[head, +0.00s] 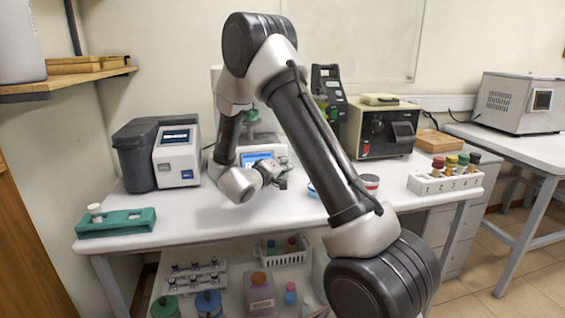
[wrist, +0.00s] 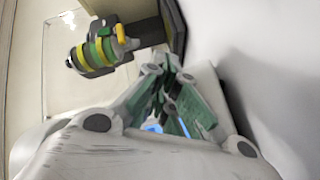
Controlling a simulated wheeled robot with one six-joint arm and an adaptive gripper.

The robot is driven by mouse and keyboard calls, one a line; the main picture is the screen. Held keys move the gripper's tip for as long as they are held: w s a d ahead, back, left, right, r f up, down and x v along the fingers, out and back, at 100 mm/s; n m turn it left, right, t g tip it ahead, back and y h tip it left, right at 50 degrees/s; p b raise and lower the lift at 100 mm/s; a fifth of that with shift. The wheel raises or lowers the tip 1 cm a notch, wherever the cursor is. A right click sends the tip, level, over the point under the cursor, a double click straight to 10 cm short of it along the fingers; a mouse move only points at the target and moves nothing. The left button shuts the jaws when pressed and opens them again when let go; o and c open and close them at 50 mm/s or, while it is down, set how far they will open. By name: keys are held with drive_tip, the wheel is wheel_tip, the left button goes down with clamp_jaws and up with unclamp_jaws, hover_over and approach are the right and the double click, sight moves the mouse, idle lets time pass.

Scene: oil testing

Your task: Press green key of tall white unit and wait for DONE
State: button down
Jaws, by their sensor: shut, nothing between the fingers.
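The tall white unit (head: 265,143) stands at the back of the white bench in the head view, largely hidden behind my arm. Its blue screen (head: 256,158) shows low on its front, but I cannot read it. A green part (head: 252,116) shows higher up on it. I cannot make out the green key. My gripper (head: 281,176) is shut and empty in front of the unit, just right of and below the screen. In the wrist view my gripper (wrist: 170,105) has its fingers together, with a bit of blue (wrist: 152,128) behind them. I cannot tell whether they touch the unit.
A grey-and-white instrument (head: 177,155) stands left, behind a green tray (head: 116,222). A black device (head: 328,92) and a beige box (head: 381,128) stand right of the unit. A rack of vials (head: 446,182) is at the bench's right end. The front left-centre of the bench is clear.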

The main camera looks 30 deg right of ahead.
idle(0.5)
drive_tip(key=shift+s+a+r, duration=0.15)
drive_tip(key=shift+s+a, duration=0.05)
drive_tip(key=shift+s, duration=0.5)
drive_tip(key=shift+s, duration=0.1)
drive_tip(key=s, duration=0.1)
drive_tip(key=s+a+r, duration=0.1)
drive_tip(key=s, duration=0.2)
drive_tip(key=shift+s+a+r, duration=0.15)
drive_tip(key=shift+s+a, duration=0.05)
drive_tip(key=shift+s, duration=0.05)
idle(0.5)
